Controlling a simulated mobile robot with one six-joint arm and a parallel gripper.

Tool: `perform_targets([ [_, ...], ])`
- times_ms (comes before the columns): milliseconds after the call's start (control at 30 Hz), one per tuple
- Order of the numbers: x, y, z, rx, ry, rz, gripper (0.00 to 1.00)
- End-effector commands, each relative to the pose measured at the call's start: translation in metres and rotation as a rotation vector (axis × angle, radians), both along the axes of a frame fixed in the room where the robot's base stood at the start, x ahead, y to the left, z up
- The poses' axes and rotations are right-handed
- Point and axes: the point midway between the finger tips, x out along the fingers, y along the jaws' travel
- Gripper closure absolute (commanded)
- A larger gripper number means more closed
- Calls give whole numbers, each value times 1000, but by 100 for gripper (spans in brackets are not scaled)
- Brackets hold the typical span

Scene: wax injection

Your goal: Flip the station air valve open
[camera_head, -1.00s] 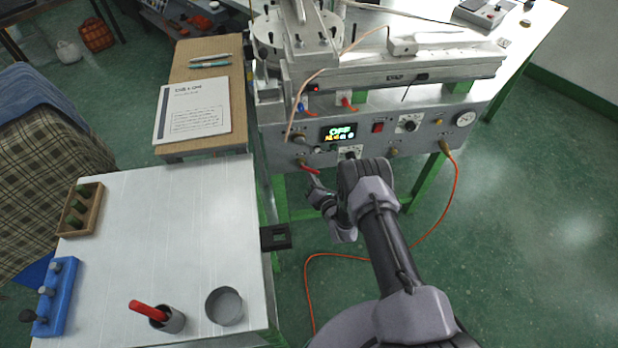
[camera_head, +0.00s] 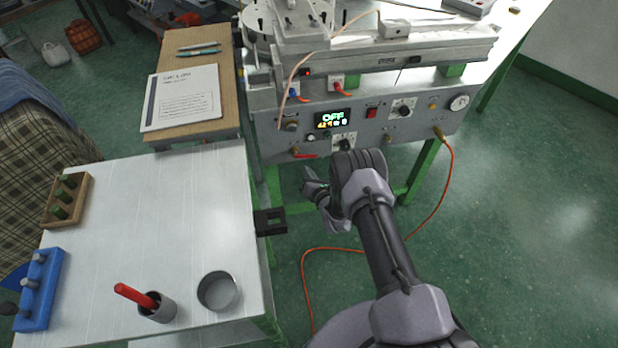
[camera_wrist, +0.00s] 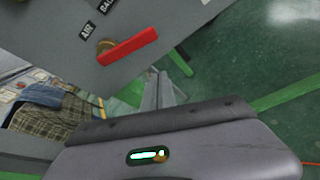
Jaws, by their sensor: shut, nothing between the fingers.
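The station air valve is a short red lever (camera_head: 304,155) on a brass fitting at the lower left of the grey machine panel (camera_head: 375,137). In the wrist view the red lever (camera_wrist: 129,46) lies beside the AIR label, roughly along the panel's lower edge. In the head view it looks nearly level, its free end to the right. My gripper (camera_head: 307,176) is just below the lever, apart from it. In the wrist view my gripper's fingers (camera_wrist: 156,90) are closed together and empty, beyond the panel's lower edge.
The panel has a lit OFF display (camera_head: 332,119), a red switch (camera_head: 371,112), knobs and a gauge (camera_head: 459,103). An orange hose (camera_head: 446,190) hangs from its right end. A white table (camera_head: 150,220) with a grey cup (camera_head: 218,291) stands at left. A black bracket (camera_head: 270,222) juts from it.

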Motion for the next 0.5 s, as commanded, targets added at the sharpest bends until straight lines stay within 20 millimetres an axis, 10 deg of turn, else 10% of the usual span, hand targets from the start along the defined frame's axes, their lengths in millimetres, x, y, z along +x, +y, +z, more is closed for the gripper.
perform_targets([
  [500,-89,-25,34,0,1,-1,100],
])
